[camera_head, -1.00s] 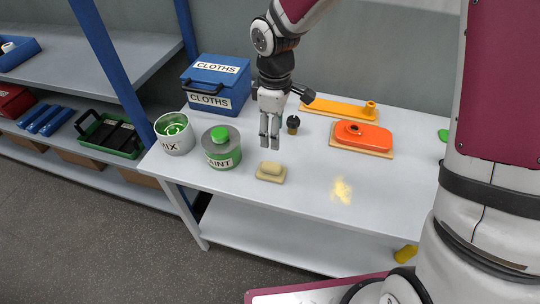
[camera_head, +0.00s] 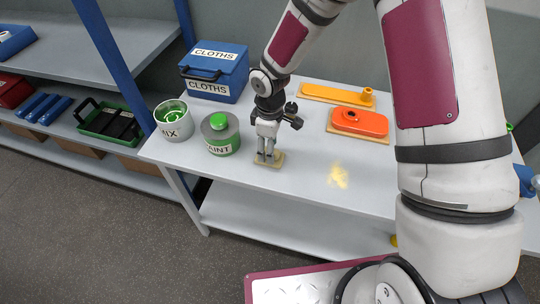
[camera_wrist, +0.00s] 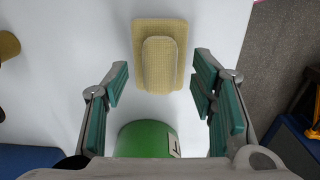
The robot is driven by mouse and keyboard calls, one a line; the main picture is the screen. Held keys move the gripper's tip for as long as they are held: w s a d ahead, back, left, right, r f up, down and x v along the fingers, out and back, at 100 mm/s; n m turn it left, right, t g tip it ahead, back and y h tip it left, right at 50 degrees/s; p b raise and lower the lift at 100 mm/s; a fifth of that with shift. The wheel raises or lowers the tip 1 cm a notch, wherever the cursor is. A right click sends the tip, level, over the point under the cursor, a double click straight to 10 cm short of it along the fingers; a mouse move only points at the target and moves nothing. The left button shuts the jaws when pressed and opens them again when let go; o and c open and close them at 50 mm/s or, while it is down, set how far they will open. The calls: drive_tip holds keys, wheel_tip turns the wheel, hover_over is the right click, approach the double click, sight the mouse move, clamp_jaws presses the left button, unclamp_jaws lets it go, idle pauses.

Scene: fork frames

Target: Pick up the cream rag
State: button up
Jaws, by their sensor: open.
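The cream rag (camera_wrist: 160,62) lies on the white table, a folded pad with a raised roll along its middle. In the head view the rag (camera_head: 277,163) is partly hidden behind my gripper (camera_head: 266,158). My gripper is above the rag and pointing down at it. In the wrist view my gripper (camera_wrist: 160,88) is open and empty, its teal-padded fingers spread wider than the rag. The rag shows ahead of and between the fingers. I cannot tell the exact height of the fingertips above it.
A paint can with a green lid (camera_head: 221,134) stands close left of my gripper, with a MIX bucket (camera_head: 173,122) beyond it. A blue CLOTHS box (camera_head: 214,72) is behind. An orange object (camera_head: 359,121) and a yellow stain (camera_head: 338,177) lie to the right.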

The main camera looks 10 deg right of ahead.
drive_tip(key=shift+f, duration=0.9)
clamp_jaws()
drive_tip(key=shift+r, duration=0.1)
drive_tip(key=shift+r, duration=0.75)
wheel_tip(320, 180, up, 2)
drive_tip(key=shift+w+r+b, duration=0.1)
drive_tip(key=shift+b, duration=0.3)
drive_tip(key=s+a+r+b, duration=0.1)
drive_tip(key=s+a, duration=0.1)
drive_tip(key=s, duration=1.4)
drive_tip(key=shift+r, duration=0.1)
